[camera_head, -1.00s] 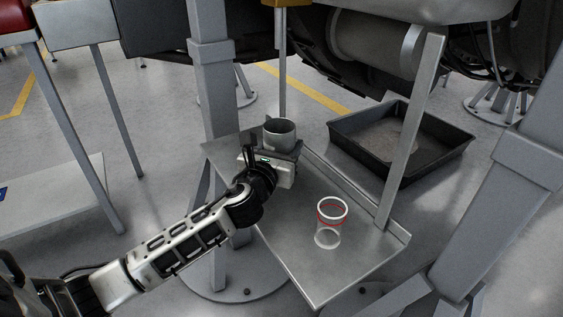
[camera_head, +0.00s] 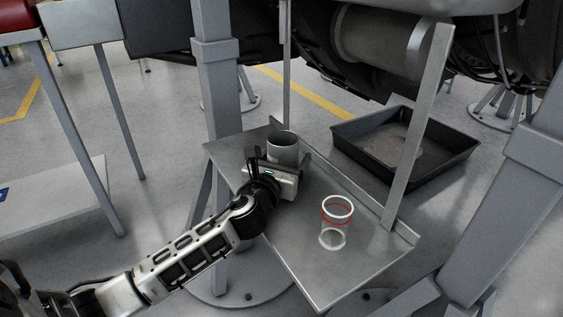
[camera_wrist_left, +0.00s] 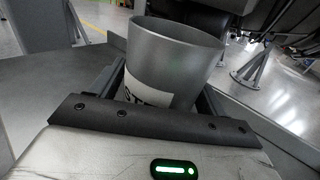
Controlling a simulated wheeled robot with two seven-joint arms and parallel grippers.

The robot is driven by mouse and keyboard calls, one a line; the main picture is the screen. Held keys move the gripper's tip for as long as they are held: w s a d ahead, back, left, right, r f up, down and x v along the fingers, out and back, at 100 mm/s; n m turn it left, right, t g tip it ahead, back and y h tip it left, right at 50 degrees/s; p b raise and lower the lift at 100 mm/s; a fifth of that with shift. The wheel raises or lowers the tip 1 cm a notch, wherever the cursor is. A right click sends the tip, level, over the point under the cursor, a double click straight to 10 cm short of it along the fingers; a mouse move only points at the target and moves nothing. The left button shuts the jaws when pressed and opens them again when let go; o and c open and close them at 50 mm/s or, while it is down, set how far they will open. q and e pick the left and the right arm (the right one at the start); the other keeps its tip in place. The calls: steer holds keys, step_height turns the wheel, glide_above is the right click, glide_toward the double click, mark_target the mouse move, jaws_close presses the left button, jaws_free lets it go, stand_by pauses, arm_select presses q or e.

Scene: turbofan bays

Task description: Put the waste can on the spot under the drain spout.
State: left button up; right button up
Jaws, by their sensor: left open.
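The waste can (camera_head: 283,150) is a grey open-topped cylinder standing upright at the far end of the metal shelf (camera_head: 290,250). In the left wrist view the can (camera_wrist_left: 172,62) shows part of a white label with dark letters. My left gripper (camera_head: 279,160) is open, with one finger on each side of the can. Its fingers also show beside the can in the left wrist view (camera_wrist_left: 160,88). Its body hides the can's lower part in the head view. I cannot make out the drain spout or the marked spot. My right gripper is not in view.
A clear cup with a red ring (camera_head: 335,224) stands on the nearer part of the shelf. A slanted grey strut (camera_head: 418,130) rises from the shelf's right edge. A black tray (camera_head: 455,165) lies on the floor beyond. A grey post (camera_head: 220,90) stands left of the shelf.

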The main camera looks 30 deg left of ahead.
arm_select(q)
steer(key=shift+s+r, duration=0.1)
steer(key=shift+s, duration=0.2)
steer(key=s, duration=0.3)
steer(key=s+d+p, duration=0.1)
steer(key=s, duration=0.6)
steer(key=shift+s+d+p, duration=0.2)
steer(key=shift+s+p, duration=0.05)
steer(key=shift+p, duration=0.05)
steer(key=shift+s, duration=0.4)
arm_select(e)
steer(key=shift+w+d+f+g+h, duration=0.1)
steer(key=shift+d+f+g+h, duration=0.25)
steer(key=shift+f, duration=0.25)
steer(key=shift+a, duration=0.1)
